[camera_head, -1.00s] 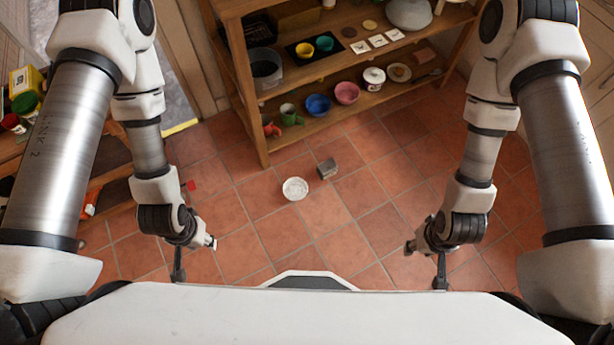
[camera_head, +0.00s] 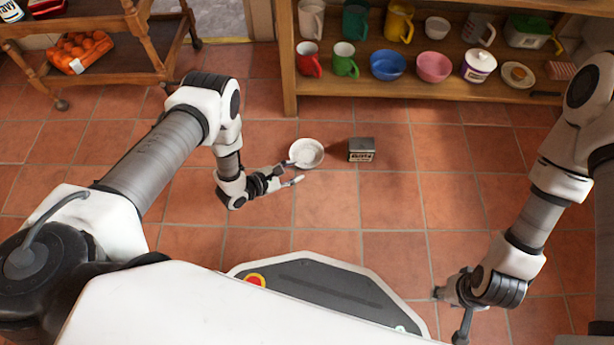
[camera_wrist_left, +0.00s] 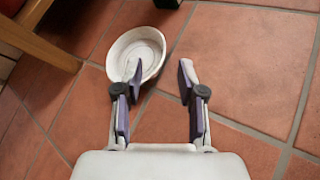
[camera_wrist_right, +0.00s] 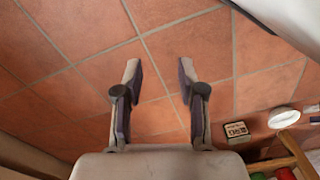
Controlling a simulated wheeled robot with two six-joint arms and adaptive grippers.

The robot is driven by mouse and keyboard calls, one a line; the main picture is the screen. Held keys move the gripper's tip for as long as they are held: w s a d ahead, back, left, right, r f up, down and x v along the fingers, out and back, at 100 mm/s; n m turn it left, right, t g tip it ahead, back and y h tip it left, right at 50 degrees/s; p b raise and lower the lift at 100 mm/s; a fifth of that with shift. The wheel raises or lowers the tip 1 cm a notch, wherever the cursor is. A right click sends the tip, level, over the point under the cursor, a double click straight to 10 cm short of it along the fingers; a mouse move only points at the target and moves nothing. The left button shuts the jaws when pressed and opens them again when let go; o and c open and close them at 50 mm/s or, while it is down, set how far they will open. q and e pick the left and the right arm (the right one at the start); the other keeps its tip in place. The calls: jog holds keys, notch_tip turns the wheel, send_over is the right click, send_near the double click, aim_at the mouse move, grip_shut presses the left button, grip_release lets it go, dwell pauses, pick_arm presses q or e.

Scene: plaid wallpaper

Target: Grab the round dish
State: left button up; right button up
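The round dish (camera_head: 309,153) is a small white bowl lying upright on the tiled floor. It also shows in the left wrist view (camera_wrist_left: 142,42) and at the right of the right wrist view (camera_wrist_right: 283,118). My left gripper (camera_head: 295,172) is open beside the dish's near side. In the left wrist view, the left finger of this gripper (camera_wrist_left: 158,70) overlaps the dish's near rim, and the right finger is outside it. I cannot tell whether the finger touches. My right gripper (camera_head: 450,316) is open and empty, away from the dish; its fingers are spread in its wrist view (camera_wrist_right: 158,72).
A small grey box (camera_head: 361,150) stands just right of the dish. A wooden shelf (camera_head: 420,108) with mugs and bowls stands behind. A wooden cart (camera_head: 150,62) holding an orange pack (camera_head: 80,52) is at the upper left. Floor around the dish is otherwise clear.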

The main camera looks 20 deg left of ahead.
aim_at(310, 167)
pick_arm(q)
jog(key=f, duration=0.2)
jog(key=f+n+b, duration=0.1)
jog(key=shift+w+d, duration=0.1)
jog(key=shift+w, duration=0.15)
jog(key=shift+w+d+f+h, duration=0.15)
jog(key=shift+w+h, duration=0.1)
jog(key=shift+h, duration=0.15)
jog(key=shift+n, duration=0.3)
jog(key=b+x, duration=0.5)
jog(key=x, duration=0.2)
jog(key=shift+w, duration=0.2)
jog(key=shift+w+r, duration=0.1)
jog(key=shift+r, duration=0.1)
grip_shut()
pick_arm(e)
notch_tip(310, 167, down, 8)
jog(key=w, duration=0.1)
